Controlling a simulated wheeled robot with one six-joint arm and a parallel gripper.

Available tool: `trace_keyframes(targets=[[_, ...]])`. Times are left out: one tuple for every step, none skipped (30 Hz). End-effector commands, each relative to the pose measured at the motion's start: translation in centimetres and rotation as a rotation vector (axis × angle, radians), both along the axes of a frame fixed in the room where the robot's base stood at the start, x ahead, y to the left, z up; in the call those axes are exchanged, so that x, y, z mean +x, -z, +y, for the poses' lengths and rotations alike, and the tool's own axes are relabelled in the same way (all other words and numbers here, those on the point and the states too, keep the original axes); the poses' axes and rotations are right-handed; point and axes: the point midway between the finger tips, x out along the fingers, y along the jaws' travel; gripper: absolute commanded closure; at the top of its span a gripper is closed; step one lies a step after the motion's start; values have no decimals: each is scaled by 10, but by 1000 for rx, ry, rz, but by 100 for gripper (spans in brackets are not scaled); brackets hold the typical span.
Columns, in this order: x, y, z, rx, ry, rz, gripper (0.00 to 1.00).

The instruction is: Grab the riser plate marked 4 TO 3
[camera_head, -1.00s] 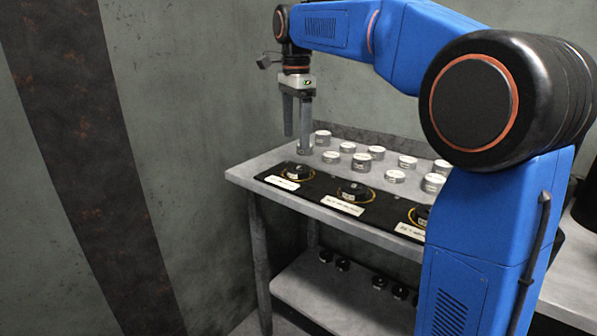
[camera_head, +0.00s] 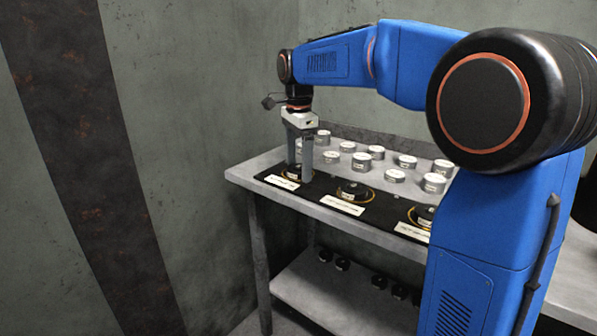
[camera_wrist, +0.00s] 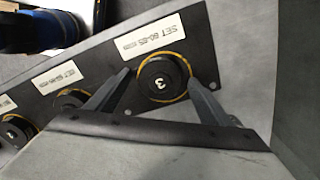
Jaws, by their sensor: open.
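A black round plate (camera_wrist: 163,77) with a pale "3" on top sits inside a yellow ring on the black mat (camera_wrist: 110,65). In the head view this plate (camera_head: 292,172) is at the mat's left end, partly hidden by a finger. My gripper (camera_head: 299,173) is open around it; in the wrist view my gripper (camera_wrist: 158,74) has one finger on each side of the plate, and whether they touch it is unclear. I cannot read "4 TO 3" on any plate.
More black plates sit in yellow rings, including a middle one (camera_head: 355,190). White cards, one reading SET 80-85 (camera_wrist: 150,38), lie along the mat. Several silver cylinders (camera_head: 362,161) stand behind on the grey table (camera_head: 245,170). Dark pieces (camera_head: 342,263) rest on the lower shelf.

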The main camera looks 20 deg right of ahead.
Motion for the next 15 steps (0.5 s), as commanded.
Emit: trace_keyframes(targets=[[0,0,0,0,0,0,26],[0,0,0,0,0,0,26],[0,0,0,0,0,0,26],[0,0,0,0,0,0,29],[0,0,0,0,0,0,36],[0,0,0,0,0,0,45],[0,0,0,0,0,0,52],[0,0,0,0,0,0,60],[0,0,0,0,0,0,69],[0,0,0,0,0,0,76],[0,0,0,0,0,0,83],[0,-1,0,0,0,-1,87],[0,-1,0,0,0,-1,87],[0,-1,0,0,0,-1,87],[0,-1,0,0,0,-1,87]])
